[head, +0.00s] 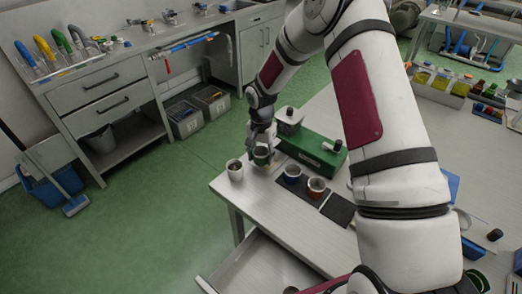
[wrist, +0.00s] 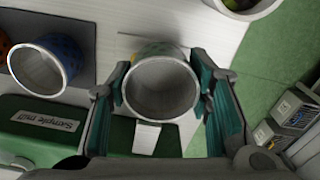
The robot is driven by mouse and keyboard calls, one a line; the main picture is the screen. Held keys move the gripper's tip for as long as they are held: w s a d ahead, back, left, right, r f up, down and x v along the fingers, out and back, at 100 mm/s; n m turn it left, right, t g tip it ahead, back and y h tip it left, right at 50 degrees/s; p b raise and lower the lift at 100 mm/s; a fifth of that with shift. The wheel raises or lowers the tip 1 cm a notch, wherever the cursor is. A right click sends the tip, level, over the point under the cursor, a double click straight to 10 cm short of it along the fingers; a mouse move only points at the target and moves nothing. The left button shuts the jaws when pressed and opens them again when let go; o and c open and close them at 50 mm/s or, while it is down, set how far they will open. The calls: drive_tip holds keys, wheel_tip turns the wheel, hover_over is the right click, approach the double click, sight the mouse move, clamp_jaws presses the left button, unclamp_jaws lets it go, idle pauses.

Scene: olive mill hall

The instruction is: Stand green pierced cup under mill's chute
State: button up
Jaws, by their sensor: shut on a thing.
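My gripper (head: 262,138) is shut on the green pierced cup (head: 261,157) at the left end of the green mill (head: 312,149). In the wrist view the cup (wrist: 161,88) is upright between the two fingers, its open mouth facing the camera and its inside empty. The mill's pale chute (wrist: 147,136) shows right beside the cup's rim, on the mill's side. I cannot tell whether the rim is below the chute's lip or whether the cup's base touches the table. The mill's label (wrist: 45,122) reads "Sample mill".
A blue pierced cup (head: 292,173) and an orange-red one (head: 316,186) stand on a dark mat (head: 338,210). A pale cup (head: 235,170) with contents stands near the table's left corner. Bottles and trays (head: 440,82) are at the far right.

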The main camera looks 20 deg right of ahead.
drive_tip(key=shift+f, duration=0.9)
drive_tip(key=shift+d+f, duration=0.2)
drive_tip(key=shift+f, duration=0.1)
drive_tip(key=shift+w+d+b, duration=0.8)
drive_tip(key=shift+d+b, duration=0.05)
drive_tip(key=shift+d, duration=0.2)
drive_tip(key=shift+w+d, duration=0.1)
drive_tip(key=shift+d, duration=0.1)
drive_tip(key=o, duration=1)
drive_tip(key=o, duration=0.3)
